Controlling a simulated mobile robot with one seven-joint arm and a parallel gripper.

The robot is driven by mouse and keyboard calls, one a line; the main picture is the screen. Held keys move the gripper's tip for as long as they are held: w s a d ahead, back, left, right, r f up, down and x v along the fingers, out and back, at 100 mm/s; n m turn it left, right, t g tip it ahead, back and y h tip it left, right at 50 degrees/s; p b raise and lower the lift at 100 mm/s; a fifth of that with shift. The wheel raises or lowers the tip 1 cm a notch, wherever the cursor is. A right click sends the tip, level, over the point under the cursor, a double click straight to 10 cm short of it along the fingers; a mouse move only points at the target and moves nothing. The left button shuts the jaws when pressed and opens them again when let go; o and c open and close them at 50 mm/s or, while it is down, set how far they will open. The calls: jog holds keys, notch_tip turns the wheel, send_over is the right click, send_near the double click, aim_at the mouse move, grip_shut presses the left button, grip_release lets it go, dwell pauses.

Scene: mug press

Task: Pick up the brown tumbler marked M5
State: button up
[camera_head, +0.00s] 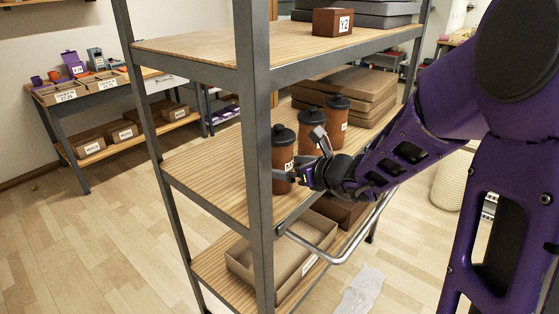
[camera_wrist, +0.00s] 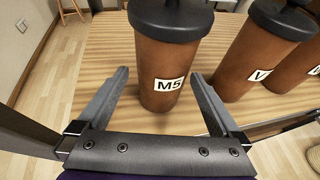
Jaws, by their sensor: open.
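The brown tumbler marked M5 (camera_wrist: 165,62) has a black lid and a white label. It stands upright on the wooden shelf, in front of my gripper. In the wrist view my gripper (camera_wrist: 158,88) is open, with one finger to the left of the tumbler and one to its right near the base. In the head view my gripper (camera_head: 291,174) is at the leftmost tumbler (camera_head: 283,153) on the middle shelf, which is partly behind the shelf's post and my fingers. I cannot tell whether the fingers touch it.
A second brown tumbler (camera_wrist: 252,55) stands close to the right of M5, near my right finger. A third tumbler (camera_head: 336,123) is behind in the row. A grey post (camera_head: 256,120) stands left of my gripper. Flat boxes (camera_head: 355,88) lie behind; the shelf (camera_head: 205,175) is bare at left.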

aim_at(273, 160)
jog(key=shift+w+r+x, duration=0.1)
jog(key=shift+r+x, duration=0.05)
jog(key=shift+x, duration=1)
jog(key=shift+w+r+x, duration=0.1)
jog(key=shift+x, duration=1.05)
jog(key=shift+w+r+x, duration=0.1)
jog(key=shift+r+x, duration=0.05)
jog(key=shift+x, duration=1)
jog(key=shift+s, duration=0.1)
jog(key=c, duration=1.3)
jog(key=shift+c, duration=0.5)
jog(key=shift+r, duration=0.15)
